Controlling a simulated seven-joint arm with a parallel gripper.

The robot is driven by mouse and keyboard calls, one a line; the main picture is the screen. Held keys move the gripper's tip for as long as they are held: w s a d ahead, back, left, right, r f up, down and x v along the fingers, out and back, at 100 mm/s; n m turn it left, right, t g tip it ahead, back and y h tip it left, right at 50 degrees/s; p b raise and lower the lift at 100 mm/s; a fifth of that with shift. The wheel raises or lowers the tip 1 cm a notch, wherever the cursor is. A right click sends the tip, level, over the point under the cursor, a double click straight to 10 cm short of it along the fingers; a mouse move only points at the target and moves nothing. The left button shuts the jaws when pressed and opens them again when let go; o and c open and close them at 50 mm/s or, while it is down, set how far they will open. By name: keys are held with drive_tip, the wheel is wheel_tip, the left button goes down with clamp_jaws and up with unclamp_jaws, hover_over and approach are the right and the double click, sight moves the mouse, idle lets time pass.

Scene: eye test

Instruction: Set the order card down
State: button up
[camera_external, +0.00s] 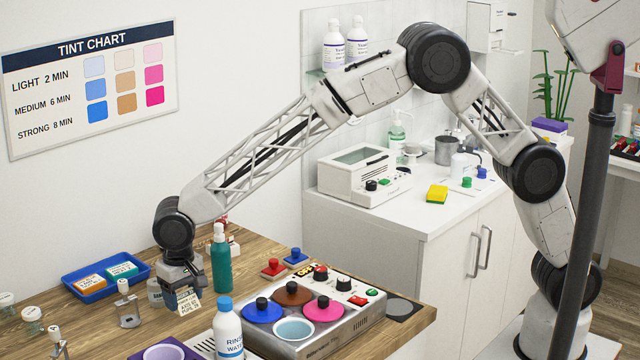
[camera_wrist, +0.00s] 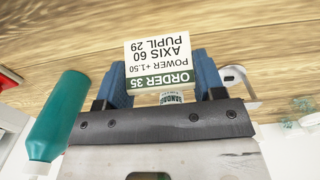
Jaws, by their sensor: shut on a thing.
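The order card (camera_external: 190,304) is a small cream card, seen low over the wooden table in the external view. My gripper (camera_external: 178,292) is shut on it. In the wrist view the card (camera_wrist: 160,65) stands between the two blue fingers of my gripper (camera_wrist: 163,82). It reads upside down: ORDER 35, POWER +1.50, AXIS 60, PUPIL 29, on a green and white face. I cannot tell whether its edge touches the wooden table (camera_external: 165,330).
A green bottle (camera_external: 221,262) stands close right of my gripper. A blue tray (camera_external: 80,292) with two labelled boxes and a metal stand (camera_external: 128,308) are to the left. A heater with coloured lids (camera_external: 345,340) and a rinse water bottle (camera_external: 228,335) are at the front right.

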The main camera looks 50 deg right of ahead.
sight(185, 310)
drive_tip(key=shift+f, duration=1.9)
drive_tip(key=shift+f, duration=0.15)
drive_tip(key=o, duration=0.9)
wheel_tip(185, 310, up, 12)
drive_tip(key=shift+r, duration=0.2)
